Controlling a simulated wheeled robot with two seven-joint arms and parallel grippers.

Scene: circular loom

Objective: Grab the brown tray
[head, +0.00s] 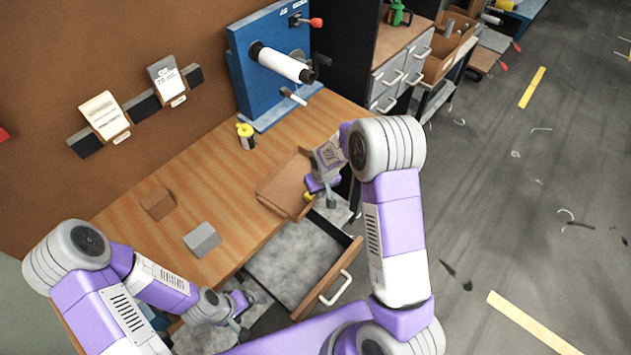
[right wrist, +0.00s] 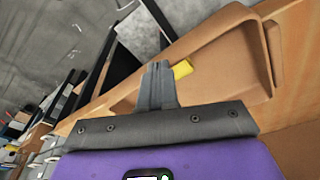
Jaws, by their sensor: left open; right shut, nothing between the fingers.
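The brown tray (head: 280,188) lies on the wooden table near its front edge, just behind the open drawer. In the right wrist view the tray (right wrist: 232,62) shows its raised rim close beyond my fingers. My right gripper (head: 330,202) is at the tray's right end, and its fingers (right wrist: 158,82) are together with nothing between them. Whether they touch the rim I cannot tell. A small yellow piece (right wrist: 182,69) shows beside the fingertips. My left gripper (head: 246,312) is open and empty, low at the front left of the drawer, away from the tray.
The open drawer (head: 292,262) juts out below the table edge. A brown block (head: 157,203), a grey block (head: 202,240) and a yellow-topped bottle (head: 246,137) stand on the table (head: 185,175). A blue machine (head: 268,65) with a white roll stands behind. Open floor lies to the right.

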